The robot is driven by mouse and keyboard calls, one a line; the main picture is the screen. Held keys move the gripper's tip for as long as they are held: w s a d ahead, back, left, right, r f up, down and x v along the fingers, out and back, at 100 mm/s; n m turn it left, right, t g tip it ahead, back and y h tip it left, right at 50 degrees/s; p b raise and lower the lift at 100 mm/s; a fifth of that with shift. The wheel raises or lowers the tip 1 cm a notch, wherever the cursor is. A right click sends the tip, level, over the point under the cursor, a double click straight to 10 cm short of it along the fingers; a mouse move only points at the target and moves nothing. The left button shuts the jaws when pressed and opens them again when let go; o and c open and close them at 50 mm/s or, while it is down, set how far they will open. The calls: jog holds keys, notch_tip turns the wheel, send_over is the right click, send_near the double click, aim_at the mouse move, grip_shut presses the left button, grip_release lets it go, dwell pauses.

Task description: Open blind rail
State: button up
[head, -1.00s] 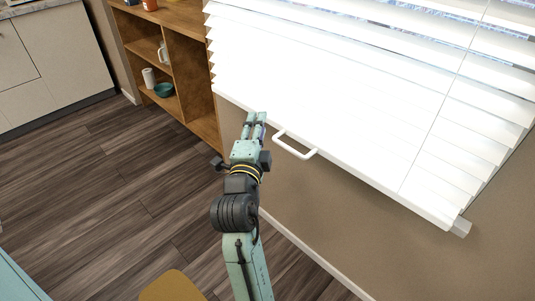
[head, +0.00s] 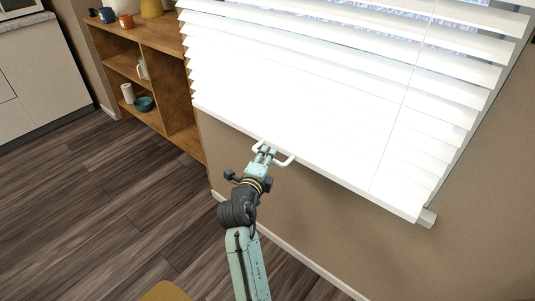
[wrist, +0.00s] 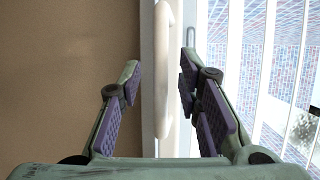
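The white window blind (head: 300,85) hangs low over the window, its slats close together below and spread apart near the top. Its bottom rail (head: 345,180) runs down to the right and carries a white U-shaped handle (head: 286,162). My gripper (head: 266,152) is at the handle. In the wrist view, my gripper (wrist: 158,78) is open, one finger on each side of the handle bar (wrist: 163,50). Gaps show between the bar and both fingertips, so no grip shows. In the head view the fingers hide the middle of the handle.
A wooden shelf (head: 161,36) with mugs and a teal bowl (head: 144,104) stands left of the blind. A pale cabinet (head: 45,75) is at the far left. Bare brown wall (head: 330,225) lies below the rail. The dark wood floor (head: 90,200) is open.

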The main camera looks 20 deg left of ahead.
jog(key=shift+w+f, duration=0.1)
jog(key=shift+w, duration=0.5)
jog(key=shift+c, duration=0.5)
grip_shut()
